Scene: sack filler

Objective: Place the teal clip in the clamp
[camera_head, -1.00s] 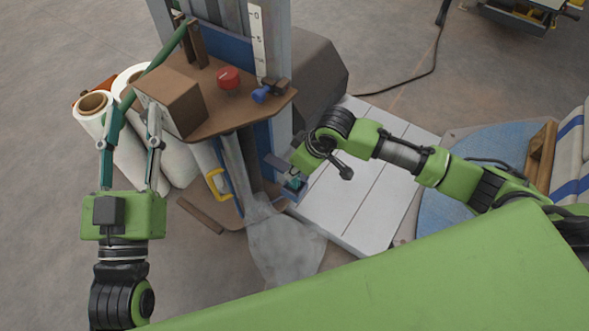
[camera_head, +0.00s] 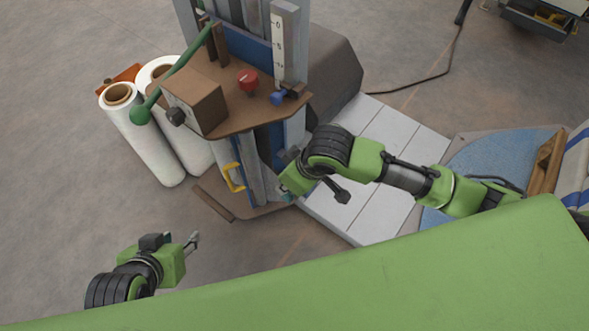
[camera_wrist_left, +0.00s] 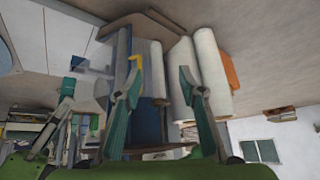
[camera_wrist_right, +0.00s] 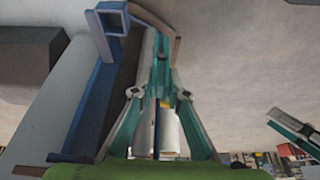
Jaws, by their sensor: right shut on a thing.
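My right gripper (camera_head: 280,178) is beside the filler column in the head view, its fingertips mostly hidden. In the right wrist view its fingers (camera_wrist_right: 160,88) close together on a small teal piece (camera_wrist_right: 160,66), apparently the teal clip. The similar finger colour makes its outline hard to separate. A blue square bracket (camera_wrist_right: 112,19) is ahead of it to the left; I cannot tell whether this is the clamp. My left gripper (camera_head: 192,241) is low at the left, away from the machine. Its fingers are apart and empty in the left wrist view (camera_wrist_left: 160,85).
A yellow handle (camera_head: 233,177) is below. White rolls (camera_head: 145,140) stand left. A pale slatted platform (camera_head: 350,205) is right. Floor at left is clear.

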